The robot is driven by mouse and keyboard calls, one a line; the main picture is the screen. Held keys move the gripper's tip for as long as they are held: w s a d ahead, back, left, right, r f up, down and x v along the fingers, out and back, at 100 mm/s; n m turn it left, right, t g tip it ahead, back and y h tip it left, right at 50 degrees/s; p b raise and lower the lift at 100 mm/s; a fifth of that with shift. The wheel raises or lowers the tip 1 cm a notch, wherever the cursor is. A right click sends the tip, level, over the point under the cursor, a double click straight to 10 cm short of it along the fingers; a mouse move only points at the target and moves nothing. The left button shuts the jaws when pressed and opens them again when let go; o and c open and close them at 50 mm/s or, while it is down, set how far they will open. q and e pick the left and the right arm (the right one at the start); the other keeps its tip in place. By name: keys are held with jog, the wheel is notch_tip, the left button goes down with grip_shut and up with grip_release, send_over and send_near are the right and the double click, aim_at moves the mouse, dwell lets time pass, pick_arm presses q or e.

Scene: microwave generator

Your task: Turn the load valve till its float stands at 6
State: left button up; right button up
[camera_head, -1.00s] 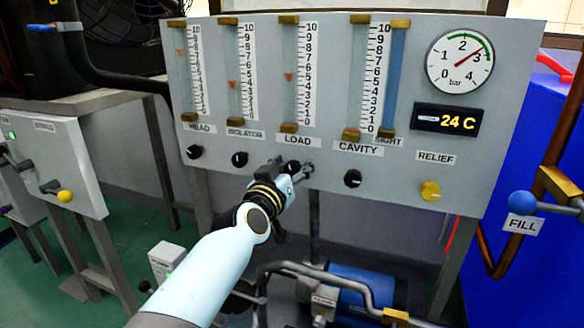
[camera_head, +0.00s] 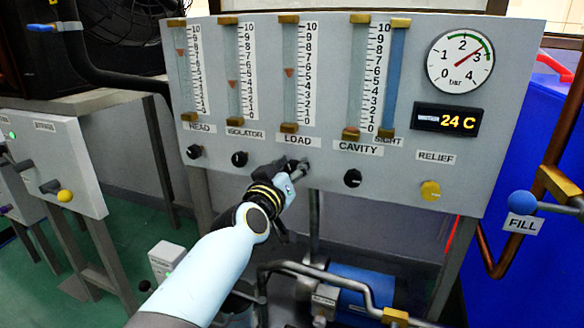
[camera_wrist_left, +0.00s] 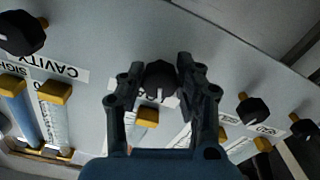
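The load valve (camera_wrist_left: 160,80) is a dark round knob with a white mark under the LOAD label (camera_head: 298,139). In the wrist view it sits between the two fingers of my left gripper (camera_wrist_left: 160,88), which appear closed on its sides. In the head view my left gripper (camera_head: 297,176) reaches the knob from below left and partly covers it. The load float (camera_head: 289,72), small and orange-brown, stands between 5 and 6 on its scale (camera_head: 311,75). My right gripper is not in view.
Other knobs are close by: isolator (camera_head: 240,159) to the left, cavity (camera_head: 352,178) to the right, and a yellow relief knob (camera_head: 430,190). Pipes (camera_head: 300,268) and a blue cylinder (camera_head: 362,285) lie below the panel. The gauge (camera_head: 460,59) reads near 3 bar.

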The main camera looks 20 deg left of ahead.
pick_arm(q)
jog(key=o, duration=0.3)
jog(key=shift+o, duration=0.2)
jog(key=s, duration=1.2)
jog(key=shift+a, duration=0.25)
